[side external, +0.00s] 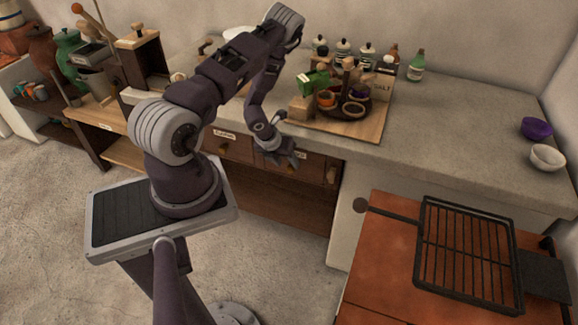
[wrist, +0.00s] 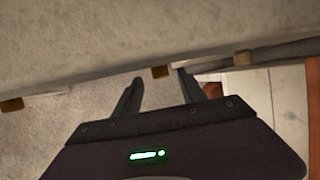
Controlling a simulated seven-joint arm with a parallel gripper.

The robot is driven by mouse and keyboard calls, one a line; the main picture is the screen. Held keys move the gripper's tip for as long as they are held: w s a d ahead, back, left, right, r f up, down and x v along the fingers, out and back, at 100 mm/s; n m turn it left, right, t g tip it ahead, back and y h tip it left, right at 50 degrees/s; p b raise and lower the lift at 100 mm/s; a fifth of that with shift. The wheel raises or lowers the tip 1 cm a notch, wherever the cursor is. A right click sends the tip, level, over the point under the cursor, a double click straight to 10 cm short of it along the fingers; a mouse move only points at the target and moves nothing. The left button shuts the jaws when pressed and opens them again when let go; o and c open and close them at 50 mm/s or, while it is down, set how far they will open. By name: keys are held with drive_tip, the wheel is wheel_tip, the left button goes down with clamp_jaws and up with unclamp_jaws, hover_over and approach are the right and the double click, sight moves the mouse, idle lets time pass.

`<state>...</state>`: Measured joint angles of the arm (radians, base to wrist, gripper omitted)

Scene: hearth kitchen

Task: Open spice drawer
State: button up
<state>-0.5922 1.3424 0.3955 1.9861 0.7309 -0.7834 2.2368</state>
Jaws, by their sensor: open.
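Two dark wooden drawers sit under the stone counter in the side external view, and both look shut. The left drawer (side external: 238,148) and the right drawer (side external: 316,167) each carry a small pale label; I cannot read which one says spice. My gripper (side external: 290,162) is open and empty, in front of the right drawer's left part, and hides some of its front. In the wrist view my gripper (wrist: 160,76) has a small wooden knob (wrist: 160,71) showing between its fingertips. I cannot tell whether they touch it. Other knobs show to the left and right.
The counter (side external: 450,130) overhangs close above my gripper. On it stand a wooden board (side external: 372,128) with a spice rack, jars and a green bottle (side external: 416,66). A grill rack (side external: 466,250) lies at the lower right. The floor before the drawers is open.

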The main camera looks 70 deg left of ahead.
sight(290, 166)
drive_tip(key=x, duration=0.3)
drive_tip(key=shift+w+f, duration=0.1)
drive_tip(key=shift+f, duration=0.15)
drive_tip(key=shift+c, duration=0.4)
clamp_jaws()
idle(0.8)
